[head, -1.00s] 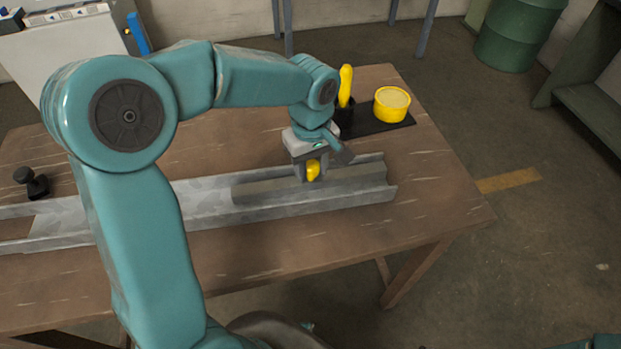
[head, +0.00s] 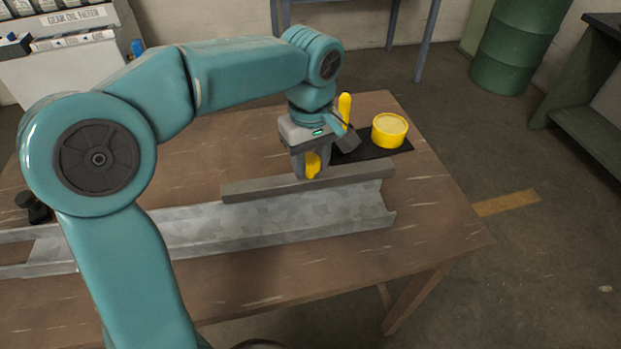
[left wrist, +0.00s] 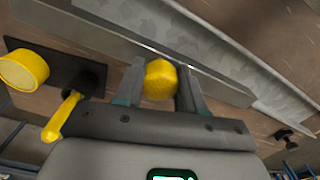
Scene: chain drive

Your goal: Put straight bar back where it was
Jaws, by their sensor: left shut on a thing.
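The straight bar (head: 260,187) is a long grey bar with a yellow knob (head: 312,164). My left gripper (head: 311,172) is shut on the knob and holds the bar near the back edge of the metal channel (head: 290,213). In the left wrist view the knob (left wrist: 160,80) sits between the two fingers, and the bar (left wrist: 100,38) runs on both sides beyond them. Whether the bar touches the channel wall is unclear. The channel lies along the wooden table (head: 440,200). My right gripper is not in view.
A yellow round tub (head: 389,131) and a yellow-handled tool (head: 345,105) stand on a black mat (head: 395,150) behind the bar. A small black fixture (head: 33,208) is at the left. The table's right side is clear.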

